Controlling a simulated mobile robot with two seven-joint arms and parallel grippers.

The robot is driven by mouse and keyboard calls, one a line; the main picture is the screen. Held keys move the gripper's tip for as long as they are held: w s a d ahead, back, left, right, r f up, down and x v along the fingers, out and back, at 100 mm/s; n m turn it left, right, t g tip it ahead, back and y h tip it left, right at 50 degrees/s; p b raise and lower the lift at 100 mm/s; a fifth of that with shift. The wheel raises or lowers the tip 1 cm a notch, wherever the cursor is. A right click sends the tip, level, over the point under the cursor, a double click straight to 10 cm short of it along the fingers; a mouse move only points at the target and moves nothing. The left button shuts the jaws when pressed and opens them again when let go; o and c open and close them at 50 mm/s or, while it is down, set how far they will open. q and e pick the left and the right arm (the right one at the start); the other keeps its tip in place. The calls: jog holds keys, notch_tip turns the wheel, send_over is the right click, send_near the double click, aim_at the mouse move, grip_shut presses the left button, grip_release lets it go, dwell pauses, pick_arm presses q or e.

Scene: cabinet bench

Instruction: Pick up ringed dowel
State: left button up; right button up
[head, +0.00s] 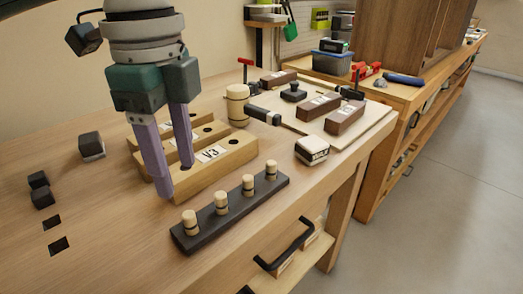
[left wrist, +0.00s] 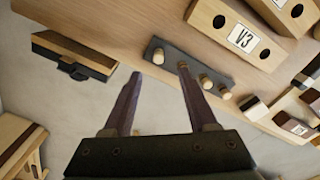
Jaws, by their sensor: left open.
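Several short pale wooden dowels stand upright in a dark rack (head: 232,214) near the bench's front edge. Dark bands show low on them, but I cannot tell which one is the ringed dowel. The nearest dowel is at the left end (head: 190,222), then a second (head: 221,202), a third (head: 248,184) and one at the right end (head: 271,170). My left gripper (head: 175,181) is open and empty, pointing down, behind and left of the rack. In the left wrist view, one dowel (left wrist: 158,56) shows beyond the gap between the fingers (left wrist: 159,76). My right gripper is not seen.
Wooden blocks with holes, one labelled V3 (head: 214,154), stand behind the rack, close to my fingers. A mallet (head: 239,104) and a white-topped block (head: 312,149) lie beyond. Small dark blocks (head: 41,189) sit at left. A drawer handle (head: 285,245) juts from the bench front.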

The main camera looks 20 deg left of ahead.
aim_at(188, 214)
pick_arm(q)
notch_tip(188, 214, down, 8)
jog(key=shift+s+d+f+b, duration=0.1)
jog(key=shift+f+b, duration=0.15)
jog(key=shift+b, duration=0.45)
jog(key=shift+c, duration=0.2)
grip_shut()
